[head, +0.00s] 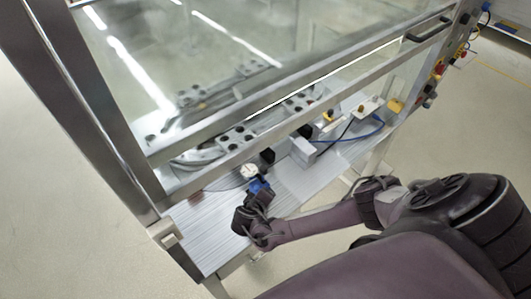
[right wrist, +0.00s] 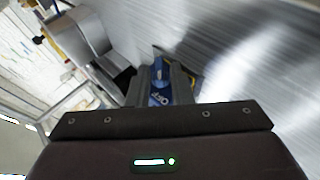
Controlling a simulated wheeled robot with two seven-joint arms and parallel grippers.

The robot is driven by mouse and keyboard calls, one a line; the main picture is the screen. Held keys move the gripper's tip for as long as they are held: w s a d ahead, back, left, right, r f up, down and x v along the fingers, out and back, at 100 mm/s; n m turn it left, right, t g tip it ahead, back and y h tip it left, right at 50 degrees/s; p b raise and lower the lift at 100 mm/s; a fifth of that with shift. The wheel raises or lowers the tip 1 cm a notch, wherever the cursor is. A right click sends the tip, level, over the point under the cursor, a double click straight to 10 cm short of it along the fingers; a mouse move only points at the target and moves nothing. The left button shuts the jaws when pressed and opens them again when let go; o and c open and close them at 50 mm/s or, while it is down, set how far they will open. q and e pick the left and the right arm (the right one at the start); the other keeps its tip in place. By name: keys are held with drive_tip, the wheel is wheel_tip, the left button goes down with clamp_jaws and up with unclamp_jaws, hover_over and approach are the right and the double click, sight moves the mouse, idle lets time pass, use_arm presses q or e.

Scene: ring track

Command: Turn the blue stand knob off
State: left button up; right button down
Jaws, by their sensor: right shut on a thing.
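The lettering is too small to read surely. My left gripper is not in view.
A glass-walled metal frame (head: 230,145) rises close behind the knob. Dark-holed blocks (head: 236,137) stand inside it. A grey box (head: 303,151) and a blue cable (head: 355,138) lie to the right on the bench.

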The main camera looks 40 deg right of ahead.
drive_tip(key=c, duration=1.5)
unclamp_jaws()
drive_tip(key=shift+c, duration=0.2)
drive_tip(key=p+v, duration=0.1)
drive_tip(key=v, duration=0.5)
drive_tip(key=shift+a+r, duration=0.2)
drive_tip(key=shift+a, duration=0.05)
drive_tip(key=shift+s+a+r, duration=0.35)
drive_tip(key=shift+s+a, duration=0.05)
